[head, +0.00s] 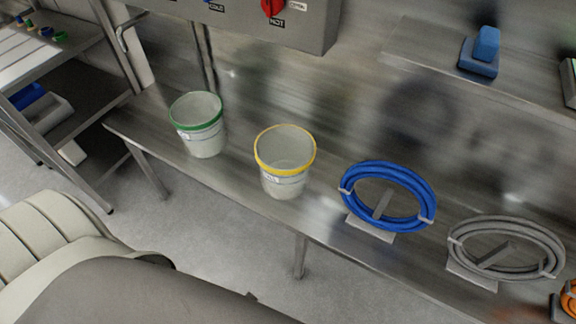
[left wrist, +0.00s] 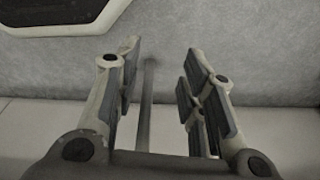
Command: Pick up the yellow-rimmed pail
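The yellow-rimmed pail (head: 285,163) is a whitish bucket with a yellow rim. It stands upright on the steel bench in the middle of the head view, and nothing covers it. My left gripper (left wrist: 168,85) shows in the left wrist view with its two fingers spread apart and nothing between them. The pail is not in that view. Neither gripper shows in the head view, so I see no gripper at the pail.
A green-rimmed pail (head: 198,124) stands to the left on the steel bench (head: 335,187). A blue hose coil (head: 388,226) and a grey hose coil (head: 505,248) are to the right. A control box (head: 240,18) hangs above. A steel rack (head: 62,75) stands at left.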

